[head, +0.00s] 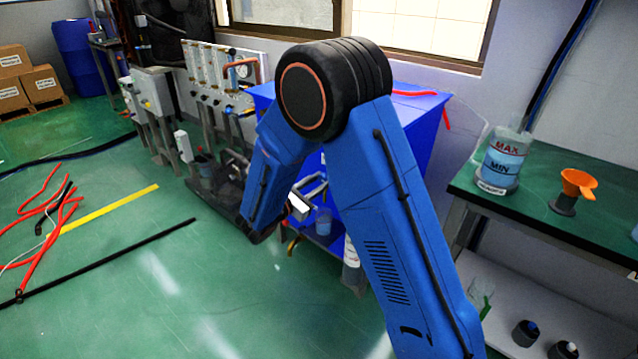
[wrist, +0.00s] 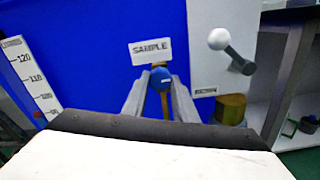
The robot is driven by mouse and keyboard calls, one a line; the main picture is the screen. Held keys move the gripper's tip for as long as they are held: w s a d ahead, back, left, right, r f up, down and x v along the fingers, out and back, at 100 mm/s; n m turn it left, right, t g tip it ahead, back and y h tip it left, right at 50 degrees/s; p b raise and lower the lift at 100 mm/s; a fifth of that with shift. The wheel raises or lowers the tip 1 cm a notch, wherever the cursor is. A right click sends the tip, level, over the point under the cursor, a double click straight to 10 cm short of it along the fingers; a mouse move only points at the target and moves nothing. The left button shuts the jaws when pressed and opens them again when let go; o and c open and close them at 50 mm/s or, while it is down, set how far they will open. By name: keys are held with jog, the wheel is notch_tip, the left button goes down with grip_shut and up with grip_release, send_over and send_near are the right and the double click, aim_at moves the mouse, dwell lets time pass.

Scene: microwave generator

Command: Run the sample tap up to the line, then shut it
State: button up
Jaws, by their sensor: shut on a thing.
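The sample tap has a round blue knob (wrist: 160,76) on the blue cabinet face, below a white SAMPLE label (wrist: 151,51) in the wrist view. My gripper (wrist: 160,86) is shut on this knob, with one grey finger on each side. A brownish part shows below the knob between the fingers. In the head view a small clear vessel (head: 323,221) with a bluish tint stands low by the blue cabinet (head: 427,112). Its line and level are too small to read. My arm hides the tap in the head view.
A white-balled lever (wrist: 218,40) is right of the tap, and a numbered scale (wrist: 33,78) is left. A green-topped bench (head: 545,205) at right holds a MAX/MIN bottle (head: 503,160) and orange funnel (head: 577,184). Red hoses (head: 42,232) lie on the floor at left.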

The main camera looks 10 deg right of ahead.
dwell(0.3)
jog(key=o, duration=1.1)
jog(key=shift+a, duration=0.15)
jog(key=v, duration=1.7)
jog(key=shift+s, duration=0.1)
